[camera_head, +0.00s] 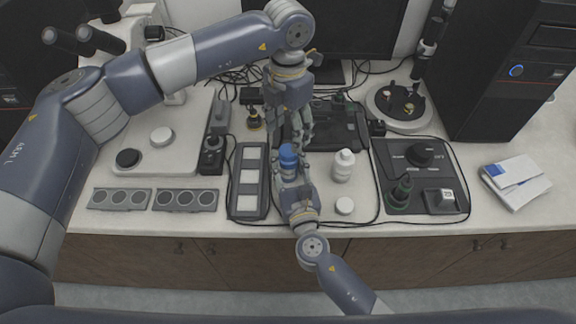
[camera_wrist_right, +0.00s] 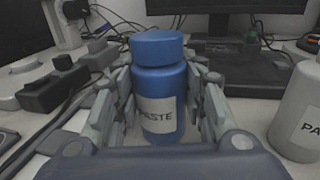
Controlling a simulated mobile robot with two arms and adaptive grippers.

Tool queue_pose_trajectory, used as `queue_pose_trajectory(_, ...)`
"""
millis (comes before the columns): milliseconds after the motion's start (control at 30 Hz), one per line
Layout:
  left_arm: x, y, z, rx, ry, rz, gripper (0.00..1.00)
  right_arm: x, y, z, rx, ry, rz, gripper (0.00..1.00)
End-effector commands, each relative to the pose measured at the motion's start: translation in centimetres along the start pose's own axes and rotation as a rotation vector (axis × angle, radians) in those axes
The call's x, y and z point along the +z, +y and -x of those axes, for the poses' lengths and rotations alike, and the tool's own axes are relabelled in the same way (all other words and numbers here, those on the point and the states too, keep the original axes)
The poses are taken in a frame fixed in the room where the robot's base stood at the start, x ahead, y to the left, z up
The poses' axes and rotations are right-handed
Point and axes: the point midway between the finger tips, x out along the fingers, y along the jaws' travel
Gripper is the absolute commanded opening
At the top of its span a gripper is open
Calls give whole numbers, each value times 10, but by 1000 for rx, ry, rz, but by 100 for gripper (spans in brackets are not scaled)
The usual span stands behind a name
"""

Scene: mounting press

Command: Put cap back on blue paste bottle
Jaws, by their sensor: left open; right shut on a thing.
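The blue paste bottle (camera_wrist_right: 160,103) stands upright with a label reading "PASTE". Its blue cap (camera_wrist_right: 157,48) sits level on top; I cannot tell how tightly it is seated. In the head view the cap (camera_head: 288,152) shows at the bottle's top. My right gripper (camera_head: 287,181) is shut around the bottle's body, with its fingers on both sides in the right wrist view. My left gripper (camera_head: 299,138) is open, pointing down, close to the cap in the head view; the gap between them is unclear. It does not show in the right wrist view.
A white bottle (camera_head: 343,166) stands just right of the blue one, with a white round piece (camera_head: 345,206) in front. A grey tray with square pads (camera_head: 249,210) lies to the left. A dark panel with a knob (camera_head: 442,204) lies at right, with cables around it.

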Motion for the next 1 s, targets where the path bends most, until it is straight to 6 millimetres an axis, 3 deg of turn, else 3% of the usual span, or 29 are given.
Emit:
queue_pose_trajectory(100,1,0,26,1,-3,0,57,0,0,0,0,0,0,0)
queue_pose_trajectory(300,0,0,51,0,-1,1,57,0,0,0,0,0,0,0)
queue_pose_trajectory(667,0,0,58,0,0,1,57,0,0,0,0,0,0,0)
queue_pose_trajectory(700,0,0,58,-1,0,1,57,0,0,0,0,0,0,41)
queue_pose_trajectory(800,0,0,58,-1,0,1,57,0,0,0,0,0,0,62)
queue_pose_trajectory(1000,0,0,58,-1,0,0,57,0,0,0,0,0,0,62)
